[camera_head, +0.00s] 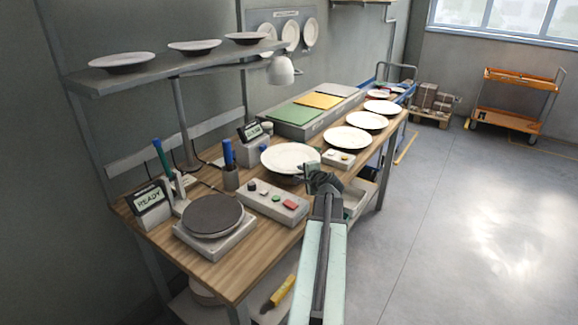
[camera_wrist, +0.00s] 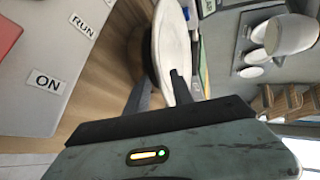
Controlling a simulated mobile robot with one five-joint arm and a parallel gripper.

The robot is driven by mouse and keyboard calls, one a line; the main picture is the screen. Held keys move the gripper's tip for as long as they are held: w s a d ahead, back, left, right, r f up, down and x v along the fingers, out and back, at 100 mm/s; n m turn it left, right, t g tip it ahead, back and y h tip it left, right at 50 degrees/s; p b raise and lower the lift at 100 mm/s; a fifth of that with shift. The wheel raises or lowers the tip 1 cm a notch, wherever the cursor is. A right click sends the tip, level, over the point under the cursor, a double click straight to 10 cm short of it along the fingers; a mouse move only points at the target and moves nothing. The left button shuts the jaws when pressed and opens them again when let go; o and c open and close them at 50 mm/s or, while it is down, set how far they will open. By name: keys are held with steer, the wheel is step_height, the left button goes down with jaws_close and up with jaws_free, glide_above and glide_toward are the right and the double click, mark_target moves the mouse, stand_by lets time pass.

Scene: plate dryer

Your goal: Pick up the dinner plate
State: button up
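The white dinner plate (camera_head: 290,157) sits raised on a dark round support at the middle of the wooden bench. My gripper (camera_head: 318,178) is at the plate's near right edge in the head view. In the wrist view the plate (camera_wrist: 174,45) appears edge-on, with the dark support (camera_wrist: 140,55) to its left. My gripper (camera_wrist: 160,78) has its two fingers apart. The plate's near rim lies between them, with one finger overlapping the plate's face. A gap shows beside the rim, and I cannot tell whether either finger touches it.
A control box (camera_head: 272,202) with buttons stands just left of my gripper. A dark round disc (camera_head: 212,214) on a scale-like base is at the bench's near end. More plates (camera_head: 349,138) lie along the right. A shelf (camera_head: 165,72) with bowls or plates hangs above left.

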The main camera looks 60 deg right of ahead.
steer(key=b+x, duration=0.2)
steer(key=x, duration=0.3)
steer(key=shift+f, duration=0.1)
jaws_close()
stand_by(1.2)
